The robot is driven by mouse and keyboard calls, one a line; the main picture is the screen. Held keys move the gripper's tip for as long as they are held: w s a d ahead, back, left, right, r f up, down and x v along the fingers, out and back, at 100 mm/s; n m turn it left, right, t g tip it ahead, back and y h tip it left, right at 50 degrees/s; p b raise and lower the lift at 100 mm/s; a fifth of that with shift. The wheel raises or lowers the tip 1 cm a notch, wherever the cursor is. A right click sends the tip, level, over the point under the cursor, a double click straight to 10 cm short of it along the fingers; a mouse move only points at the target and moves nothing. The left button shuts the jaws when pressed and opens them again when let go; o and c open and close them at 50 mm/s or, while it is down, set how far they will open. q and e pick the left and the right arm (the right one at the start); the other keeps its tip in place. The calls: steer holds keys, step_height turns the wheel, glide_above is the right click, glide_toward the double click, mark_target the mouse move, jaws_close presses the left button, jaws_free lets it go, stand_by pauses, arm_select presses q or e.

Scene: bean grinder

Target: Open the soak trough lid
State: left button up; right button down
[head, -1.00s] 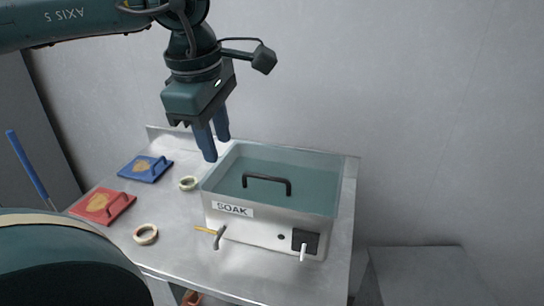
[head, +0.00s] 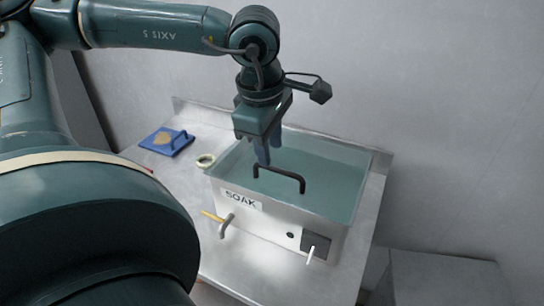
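The soak trough (head: 272,225) is a pale metal box with a "SOAK" label on its front, standing on a metal table. Its lid (head: 325,178) is a translucent teal sheet lying flat over the top, closed. A dark bar handle (head: 280,174) stands up from the lid. My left gripper (head: 262,158) points down over the lid, just behind the handle's left end in the picture. My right gripper is out of view.
A blue plate with a handle (head: 167,142) and a tape roll (head: 205,161) lie left of the trough. A tap (head: 226,226) and a white lever (head: 311,254) stick out from its front. A wall stands behind the table (head: 362,262).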

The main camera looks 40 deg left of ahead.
mark_target(273, 167)
arm_select(q)
steer(key=shift+w+a+f, duration=0.1)
steer(key=shift+w+f, duration=0.1)
steer(key=shift+f, duration=0.8)
steer(key=shift+w+f, duration=0.2)
steer(key=shift+f, duration=0.8)
steer(key=shift+c, duration=0.3)
jaws_close()
